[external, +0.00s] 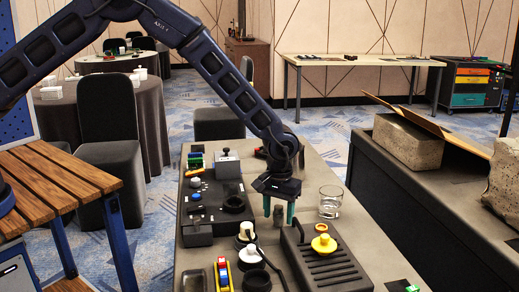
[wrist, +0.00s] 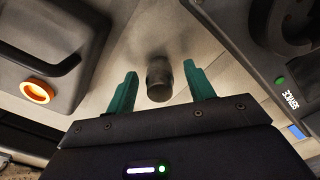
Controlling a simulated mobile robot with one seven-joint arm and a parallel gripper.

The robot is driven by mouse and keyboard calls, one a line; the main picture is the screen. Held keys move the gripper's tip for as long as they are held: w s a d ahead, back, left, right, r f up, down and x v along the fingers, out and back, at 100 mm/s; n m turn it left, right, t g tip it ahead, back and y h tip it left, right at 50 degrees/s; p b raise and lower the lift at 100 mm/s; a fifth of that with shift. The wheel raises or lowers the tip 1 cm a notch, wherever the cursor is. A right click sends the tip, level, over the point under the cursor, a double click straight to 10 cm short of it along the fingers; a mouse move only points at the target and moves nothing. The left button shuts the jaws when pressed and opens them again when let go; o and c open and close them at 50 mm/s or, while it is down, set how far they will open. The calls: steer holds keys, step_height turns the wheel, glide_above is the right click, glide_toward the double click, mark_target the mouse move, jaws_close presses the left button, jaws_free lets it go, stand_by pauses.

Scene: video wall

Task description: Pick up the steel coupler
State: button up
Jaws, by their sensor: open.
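The steel coupler is a small dark grey metal cylinder (wrist: 159,78) that stands on the grey table in the wrist view. It also shows in the external view as a small greenish-grey cylinder (external: 279,215) just below my gripper. My gripper (external: 279,221) has two teal fingers, spread apart. In the wrist view my gripper (wrist: 161,90) has one finger to each side of the coupler, with visible gaps. Whether the fingertips reach down to the coupler's height is hard to tell. Nothing is held.
A black ribbed case (external: 325,262) with an orange ring (external: 321,227) lies close to the right. A clear glass (external: 330,201) stands behind it. A black control panel (external: 212,205) is to the left. A white knob (external: 246,231) and a black cup (external: 257,280) stand nearby.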

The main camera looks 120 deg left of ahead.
steer(key=shift+f, duration=0.2)
steer(key=c, duration=1)
steer(key=shift+c, duration=0.2)
